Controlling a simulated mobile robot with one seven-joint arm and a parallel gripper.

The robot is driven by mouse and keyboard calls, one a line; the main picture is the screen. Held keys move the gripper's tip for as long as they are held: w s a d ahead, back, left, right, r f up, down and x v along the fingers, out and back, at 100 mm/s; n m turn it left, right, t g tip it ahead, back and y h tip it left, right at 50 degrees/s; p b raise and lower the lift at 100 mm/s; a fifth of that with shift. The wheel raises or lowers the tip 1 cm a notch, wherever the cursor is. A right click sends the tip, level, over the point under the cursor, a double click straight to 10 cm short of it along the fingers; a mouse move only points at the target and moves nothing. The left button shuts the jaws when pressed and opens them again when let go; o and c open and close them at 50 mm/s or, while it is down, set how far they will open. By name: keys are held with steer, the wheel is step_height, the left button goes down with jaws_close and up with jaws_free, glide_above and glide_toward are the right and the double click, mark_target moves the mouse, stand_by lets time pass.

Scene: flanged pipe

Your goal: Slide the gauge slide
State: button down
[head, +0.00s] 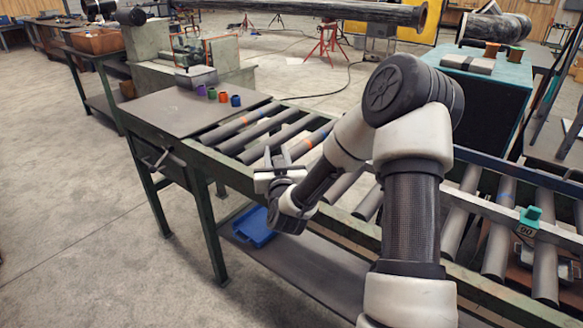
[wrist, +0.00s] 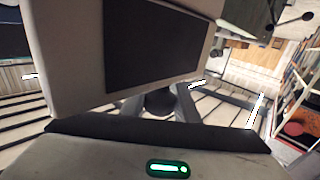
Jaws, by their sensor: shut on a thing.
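A teal piece with a small marked box (head: 530,222) sits on the metal rail along the roller table at the right in the head view; it may be the gauge slide, but I cannot tell for sure.
The roller table's flat left end (head: 185,108) holds several small coloured cups. A blue tray (head: 254,227) lies on the shelf below. A long flanged pipe (head: 330,12) lies at the back. The floor at the left is open.

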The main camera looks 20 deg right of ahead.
steer(key=w+a, duration=0.1)
steer(key=w+a+b, duration=0.1)
steer(key=shift+w+f, duration=0.1)
steer(key=shift+w, duration=0.25)
steer(key=shift+w+r, duration=0.15)
steer(key=shift+r, duration=0.1)
steer(key=c, duration=1.7)
jaws_free()
steer(key=shift+a, duration=0.1)
steer(key=o, duration=0.3)
steer(key=shift+w+f, duration=0.1)
steer(key=shift+w, duration=0.05)
